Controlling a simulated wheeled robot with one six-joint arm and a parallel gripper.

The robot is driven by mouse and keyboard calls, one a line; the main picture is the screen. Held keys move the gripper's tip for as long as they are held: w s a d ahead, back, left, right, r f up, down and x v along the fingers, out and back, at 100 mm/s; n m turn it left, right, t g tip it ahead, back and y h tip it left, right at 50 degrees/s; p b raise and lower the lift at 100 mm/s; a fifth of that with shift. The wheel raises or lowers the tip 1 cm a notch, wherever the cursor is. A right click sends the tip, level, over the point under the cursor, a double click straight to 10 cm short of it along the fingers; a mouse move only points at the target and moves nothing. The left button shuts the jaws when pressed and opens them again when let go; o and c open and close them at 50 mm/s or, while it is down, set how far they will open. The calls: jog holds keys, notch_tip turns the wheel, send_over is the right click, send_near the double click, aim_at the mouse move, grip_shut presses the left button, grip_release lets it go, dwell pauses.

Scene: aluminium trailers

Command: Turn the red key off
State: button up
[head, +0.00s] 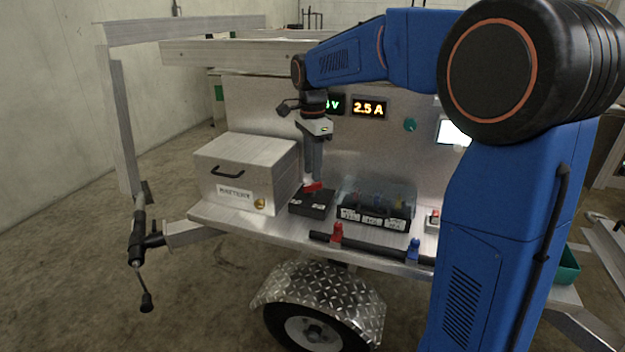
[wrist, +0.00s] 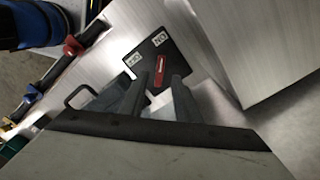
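The red key (head: 313,187) sits on top of a black switch box (head: 311,204) on the trailer's metal shelf. In the wrist view the red key (wrist: 160,70) is a narrow bar on the black box (wrist: 172,50), which carries white ON and OFF labels. I cannot tell which label the key points to. My gripper (head: 312,180) points down, directly over the key. In the wrist view my gripper (wrist: 157,79) is open, with its two grey fingers apart on either side of the key's near end. I cannot tell if they touch it.
A metal box (head: 240,165) with a black handle stands left of the switch. A black case with a clear lid (head: 375,200) is to its right. A black bar with red and blue fittings (head: 337,236) runs along the shelf's front. Lit displays (head: 369,108) are behind.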

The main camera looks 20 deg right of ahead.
aim_at(312, 184)
jog(key=shift+f, duration=2.05)
grip_shut()
